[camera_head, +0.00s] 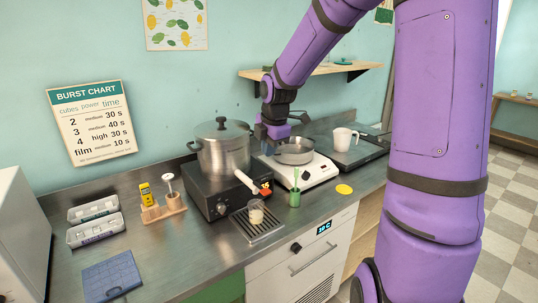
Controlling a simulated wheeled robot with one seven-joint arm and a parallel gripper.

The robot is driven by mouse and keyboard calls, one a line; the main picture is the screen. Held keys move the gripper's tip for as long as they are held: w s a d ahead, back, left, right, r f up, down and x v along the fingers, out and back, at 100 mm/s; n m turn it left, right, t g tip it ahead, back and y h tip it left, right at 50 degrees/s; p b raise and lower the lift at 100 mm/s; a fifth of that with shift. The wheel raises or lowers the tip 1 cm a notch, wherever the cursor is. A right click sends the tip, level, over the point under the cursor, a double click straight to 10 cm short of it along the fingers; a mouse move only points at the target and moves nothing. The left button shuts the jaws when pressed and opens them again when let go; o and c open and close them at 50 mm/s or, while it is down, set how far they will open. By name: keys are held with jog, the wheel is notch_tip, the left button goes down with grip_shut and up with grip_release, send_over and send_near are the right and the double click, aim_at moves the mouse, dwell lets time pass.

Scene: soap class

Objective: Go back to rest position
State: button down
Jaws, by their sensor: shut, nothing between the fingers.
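My gripper (269,144) hangs at the end of my purple arm (312,50), above the counter between the steel pot and the white scale-like unit. It is shut and empty. Its fingertips are small and dark here, partly lost against the pan and pot behind them. The arm reaches from the upper right, bent down at the wrist.
A lidded pot (222,150) sits on a black heater (215,192). A metal pan (294,151) rests on a white unit (308,171). A white mug (344,139) stands on a dark tray. A shelf (335,69) is on the wall behind.

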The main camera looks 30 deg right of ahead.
dwell(0.5)
jog(key=s+a+r+m+t, duration=0.1)
jog(key=s+a+r+m, duration=0.2)
jog(key=s+m, duration=0.3)
jog(key=s+a+r+m+t, duration=0.1)
jog(key=s+a+r+m, duration=0.2)
jog(key=s, duration=0.9)
jog(key=s+a+r+m, duration=0.3)
jog(key=s+r+m, duration=0.4)
jog(key=s+m, duration=0.2)
jog(key=shift+r+t, duration=0.35)
jog(key=shift+t, duration=0.05)
